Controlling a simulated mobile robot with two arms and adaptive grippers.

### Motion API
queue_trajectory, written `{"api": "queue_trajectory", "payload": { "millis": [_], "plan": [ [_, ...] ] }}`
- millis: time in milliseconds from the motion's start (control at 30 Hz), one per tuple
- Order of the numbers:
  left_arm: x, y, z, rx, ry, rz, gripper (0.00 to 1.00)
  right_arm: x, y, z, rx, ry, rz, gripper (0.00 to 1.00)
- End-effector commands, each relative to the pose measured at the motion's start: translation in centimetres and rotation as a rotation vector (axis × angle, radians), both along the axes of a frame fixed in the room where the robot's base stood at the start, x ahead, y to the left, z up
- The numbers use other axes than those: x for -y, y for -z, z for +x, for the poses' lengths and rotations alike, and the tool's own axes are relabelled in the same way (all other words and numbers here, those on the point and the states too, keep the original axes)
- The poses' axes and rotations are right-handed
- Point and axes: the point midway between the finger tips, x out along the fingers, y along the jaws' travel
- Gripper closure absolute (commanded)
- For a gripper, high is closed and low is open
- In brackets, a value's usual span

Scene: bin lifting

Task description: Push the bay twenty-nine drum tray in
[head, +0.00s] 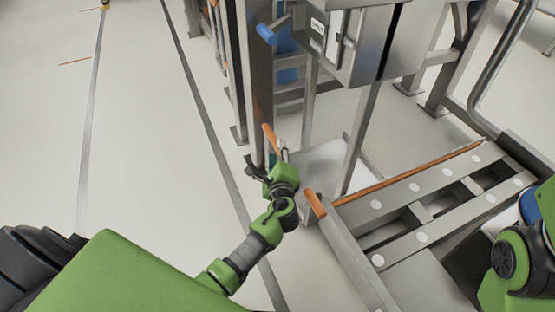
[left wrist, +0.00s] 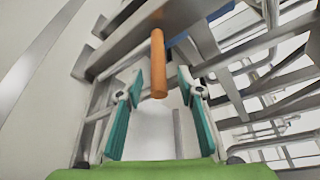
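My left gripper (head: 266,158) is open at the near end of the rack, with its fingers apart. An orange bar handle (head: 269,137) stands just past its fingertips. In the left wrist view the orange handle (left wrist: 158,62) reaches down between the teal-padded fingers of the open left gripper (left wrist: 160,82); neither pad visibly touches it. A second orange-ended handle (head: 315,203) lies to the right of my left arm, on a grey bar. I cannot tell which part is the bay twenty-nine drum tray; no bay number is readable. My right gripper is out of view.
A grey steel frame with white round discs (head: 430,205) and an orange strip lies low on the right. A grey cabinet (head: 365,45) on posts stands behind, beside a blue part (head: 287,60). The pale floor (head: 130,150) at left is clear.

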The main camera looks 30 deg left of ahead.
Motion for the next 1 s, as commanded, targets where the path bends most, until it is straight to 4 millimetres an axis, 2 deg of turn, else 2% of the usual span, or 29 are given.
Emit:
{"api": "queue_trajectory", "payload": {
  "millis": [100, 300, 867, 967, 1000],
  "plan": [
    [1.1, -0.4, -1.9, -0.001, 0.001, -0.003, 0.66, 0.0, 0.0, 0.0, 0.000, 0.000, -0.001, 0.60],
    [2.0, -0.9, -3.3, 0.000, 0.001, 0.000, 0.66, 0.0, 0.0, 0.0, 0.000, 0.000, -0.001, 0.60],
    [2.2, -1.1, -3.4, 0.005, 0.006, -0.008, 0.66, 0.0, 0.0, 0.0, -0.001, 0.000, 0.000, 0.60],
    [3.8, -2.1, -3.0, 0.042, 0.061, -0.082, 0.66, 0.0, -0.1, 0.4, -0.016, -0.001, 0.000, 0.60],
    [5.0, -3.1, -2.7, 0.071, 0.105, -0.139, 0.66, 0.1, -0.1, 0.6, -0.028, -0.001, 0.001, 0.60]
  ]
}}
